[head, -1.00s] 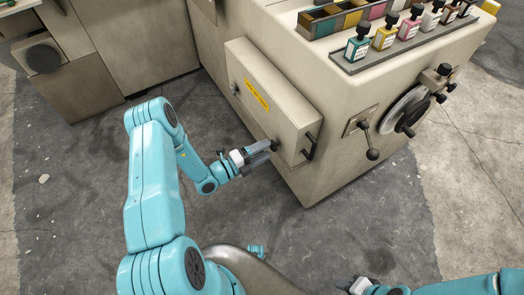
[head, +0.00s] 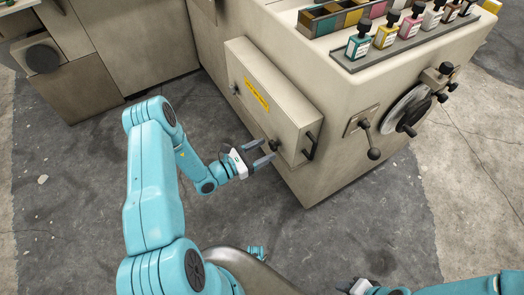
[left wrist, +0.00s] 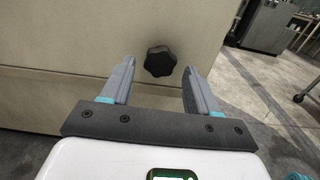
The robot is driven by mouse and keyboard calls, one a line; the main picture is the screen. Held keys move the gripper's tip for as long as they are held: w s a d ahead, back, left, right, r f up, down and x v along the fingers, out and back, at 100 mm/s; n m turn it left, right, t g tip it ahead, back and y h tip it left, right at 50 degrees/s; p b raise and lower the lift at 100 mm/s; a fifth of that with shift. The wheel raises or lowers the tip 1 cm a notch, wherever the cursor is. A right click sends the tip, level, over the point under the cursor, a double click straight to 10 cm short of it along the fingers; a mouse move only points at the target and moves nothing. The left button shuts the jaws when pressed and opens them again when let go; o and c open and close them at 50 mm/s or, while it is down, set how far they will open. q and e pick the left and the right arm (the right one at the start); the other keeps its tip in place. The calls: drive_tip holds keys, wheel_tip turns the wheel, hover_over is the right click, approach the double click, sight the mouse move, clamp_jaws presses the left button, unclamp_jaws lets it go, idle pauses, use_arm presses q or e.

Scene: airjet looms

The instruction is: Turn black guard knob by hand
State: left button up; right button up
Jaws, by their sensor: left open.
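The black guard knob (head: 275,144) is a small lobed knob on the front face of the beige guard box (head: 292,128), near its lower right. It also shows in the left wrist view (left wrist: 160,61), between and beyond the fingertips. My left gripper (head: 269,153) is open, with its two grey fingers pointing at the knob. The fingers look close to the knob; I cannot tell whether they touch it. A second small black knob (head: 236,88) sits at the upper left of the box. My right gripper (head: 360,287) shows only partly at the bottom edge.
A black handle (head: 309,147) is on the box's right end. The machine's right side carries a lever (head: 372,153) and a handwheel (head: 405,110). Several bottles stand in a rack (head: 425,38) on top. The grey floor (head: 330,240) in front is clear.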

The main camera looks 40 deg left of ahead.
use_arm(q)
drive_tip(key=shift+x, duration=1.05)
drive_tip(key=c, duration=0.8)
drive_tip(key=shift+o, duration=0.2)
drive_tip(key=shift+n, duration=0.3)
drive_tip(key=o, duration=0.8)
drive_tip(key=shift+n, duration=0.4)
drive_tip(key=shift+o, duration=0.2)
